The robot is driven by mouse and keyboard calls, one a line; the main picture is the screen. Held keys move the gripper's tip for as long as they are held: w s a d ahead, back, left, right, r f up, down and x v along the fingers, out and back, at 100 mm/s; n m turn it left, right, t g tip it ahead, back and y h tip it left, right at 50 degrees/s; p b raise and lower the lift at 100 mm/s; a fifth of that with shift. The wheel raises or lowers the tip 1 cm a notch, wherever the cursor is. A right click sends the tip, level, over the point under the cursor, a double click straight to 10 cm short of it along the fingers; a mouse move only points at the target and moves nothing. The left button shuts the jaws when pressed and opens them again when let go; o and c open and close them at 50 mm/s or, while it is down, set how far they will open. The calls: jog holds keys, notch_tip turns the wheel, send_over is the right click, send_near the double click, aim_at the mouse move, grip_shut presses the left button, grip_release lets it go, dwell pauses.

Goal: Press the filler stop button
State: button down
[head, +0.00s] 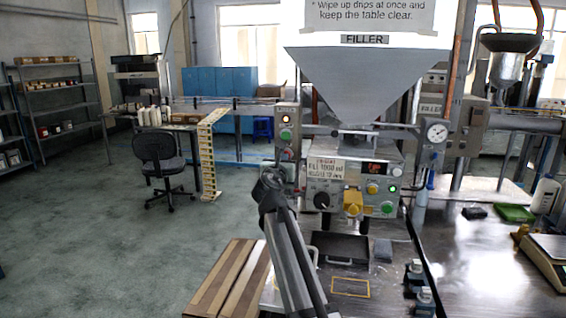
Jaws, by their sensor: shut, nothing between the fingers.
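The filler (350,86) is a large grey hopper machine with a label on its front. A narrow button box (287,128) stands at its left, with an orange light, a green button and a reddish part lower down. The front panel (340,190) has a dark knob (322,201), yellow buttons (372,188), a green button (387,208) and a red display (375,169). I cannot read which button is marked stop. My gripper (290,174) is at the lower end of the narrow box, shut and empty. My wrist partly hides it, and contact cannot be told.
A dark tray (339,247) lies below the panel. Small bottles (414,272) stand at the bench edge, and a scale (545,258) is at the right. A pressure gauge (437,131) is right of the panel.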

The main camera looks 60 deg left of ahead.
jog(key=shift+x, duration=1.1)
jog(key=shift+r, duration=0.15)
jog(key=v, duration=1.5)
